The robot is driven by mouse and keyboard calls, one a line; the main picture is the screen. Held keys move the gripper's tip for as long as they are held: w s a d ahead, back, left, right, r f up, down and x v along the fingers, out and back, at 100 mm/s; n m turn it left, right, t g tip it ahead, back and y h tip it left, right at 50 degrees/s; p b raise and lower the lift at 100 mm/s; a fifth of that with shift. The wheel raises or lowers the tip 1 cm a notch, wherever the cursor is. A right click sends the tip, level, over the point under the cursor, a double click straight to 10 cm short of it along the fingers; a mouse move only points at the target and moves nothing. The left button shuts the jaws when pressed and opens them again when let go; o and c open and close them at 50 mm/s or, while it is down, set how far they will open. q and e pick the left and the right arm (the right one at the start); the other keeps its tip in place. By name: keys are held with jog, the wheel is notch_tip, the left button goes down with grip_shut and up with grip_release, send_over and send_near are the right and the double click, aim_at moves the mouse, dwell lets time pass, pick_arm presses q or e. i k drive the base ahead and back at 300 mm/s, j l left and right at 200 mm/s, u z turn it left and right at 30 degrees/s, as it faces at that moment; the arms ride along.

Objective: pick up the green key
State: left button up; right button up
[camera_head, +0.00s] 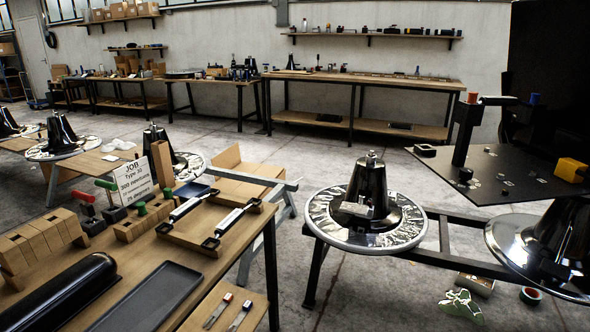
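No gripper of mine shows in the head view. Several small green parts are on the wooden workbench (228,262) at the left, and I cannot tell for certain which is the green key. A green handle (105,185) sticks up behind the wooden blocks, close to a similar red handle (84,198) and black blocks. A smaller green piece (141,208) sits at a slotted wooden block. Another green piece (168,193) is just right of the white job sign. Their lower parts are hidden or too small to make out.
The job sign (134,181) and a wooden post (162,165) stand among these parts. A dark tray (150,298) and black cylinder (60,295) are at the bench front. Grey floor lies between.

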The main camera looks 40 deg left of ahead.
aim_at(108, 186)
jog(key=u, duration=2.35)
